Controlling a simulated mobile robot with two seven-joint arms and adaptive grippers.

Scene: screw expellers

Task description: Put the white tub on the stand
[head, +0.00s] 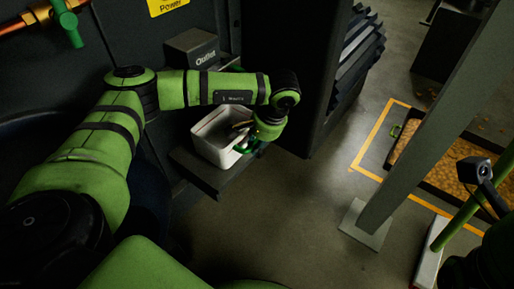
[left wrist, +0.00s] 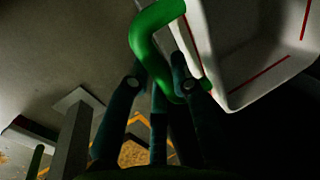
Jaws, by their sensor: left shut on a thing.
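The white tub (head: 212,145) is an open box with a green handle (head: 258,147) on its right side. It is at the dark stand (head: 205,178), a flat ledge against the machine, and covers part of it. I cannot tell whether its bottom touches the ledge. My left gripper (head: 246,146) is shut on the handle, partly hidden by its own wrist. In the left wrist view, the green handle (left wrist: 157,42) runs between the fingers (left wrist: 162,88), and the tub's white wall (left wrist: 243,92) with red lines shows at upper right. My right gripper is not clearly in view.
A box marked "Outlet" (head: 192,48) is just above the tub on the dark machine. A grey post (head: 425,125) stands on the floor to the right. Beyond it lies a tray of yellowish pieces (head: 450,165). The floor between is clear.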

